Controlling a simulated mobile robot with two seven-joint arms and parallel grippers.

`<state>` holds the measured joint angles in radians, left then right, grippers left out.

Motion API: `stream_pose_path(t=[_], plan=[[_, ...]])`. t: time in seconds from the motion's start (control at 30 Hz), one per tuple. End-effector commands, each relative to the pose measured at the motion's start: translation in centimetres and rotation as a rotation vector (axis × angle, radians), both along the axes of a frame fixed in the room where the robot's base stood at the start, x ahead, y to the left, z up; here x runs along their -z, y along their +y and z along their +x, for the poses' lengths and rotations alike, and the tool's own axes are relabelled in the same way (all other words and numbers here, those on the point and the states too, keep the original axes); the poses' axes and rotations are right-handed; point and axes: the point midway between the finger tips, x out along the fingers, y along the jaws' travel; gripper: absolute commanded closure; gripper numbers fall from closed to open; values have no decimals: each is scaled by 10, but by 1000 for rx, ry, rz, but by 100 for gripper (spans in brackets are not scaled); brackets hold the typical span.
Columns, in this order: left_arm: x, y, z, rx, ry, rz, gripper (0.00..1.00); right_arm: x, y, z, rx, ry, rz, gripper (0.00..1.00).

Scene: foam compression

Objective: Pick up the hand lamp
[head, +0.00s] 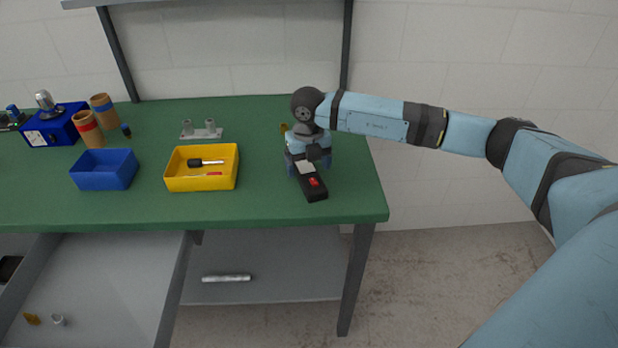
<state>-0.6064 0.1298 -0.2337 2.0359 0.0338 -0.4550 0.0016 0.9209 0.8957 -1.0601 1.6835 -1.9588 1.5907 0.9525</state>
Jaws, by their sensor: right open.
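A black, elongated hand lamp (315,191) with a red switch and a pale patch lies on the green table near its right front corner. My right gripper (307,172) points down at the far end of the lamp, and its arm comes in from the right. It is open, with its fingers close around or just above that end. The gripper hides part of the lamp, and I cannot tell whether the fingers touch it. My left gripper is not in view.
A yellow bin (202,183) with a screwdriver stands left of the lamp, and a blue bin (104,170) farther left. A grey two-post fixture (202,133) stands behind. An open drawer (110,285) sticks out at lower left. A silver cylinder (226,278) lies on the lower shelf.

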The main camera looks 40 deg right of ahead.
Motion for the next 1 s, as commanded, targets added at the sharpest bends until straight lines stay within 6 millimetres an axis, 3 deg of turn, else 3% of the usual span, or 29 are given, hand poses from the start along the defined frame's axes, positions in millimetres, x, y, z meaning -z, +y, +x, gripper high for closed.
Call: stream_pose_path(t=[0.2, 0.43, 0.7, 1.0], plan=[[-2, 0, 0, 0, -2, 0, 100, 30, -2, -1, 0, 1, 0, 15], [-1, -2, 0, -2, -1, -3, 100, 33, -2, -1, 0, 0, 0, 15], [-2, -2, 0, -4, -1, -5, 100, 32, -2, -1, 0, 0, 0, 75], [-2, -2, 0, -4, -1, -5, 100, 30, -2, 0, 0, -1, 1, 75]])
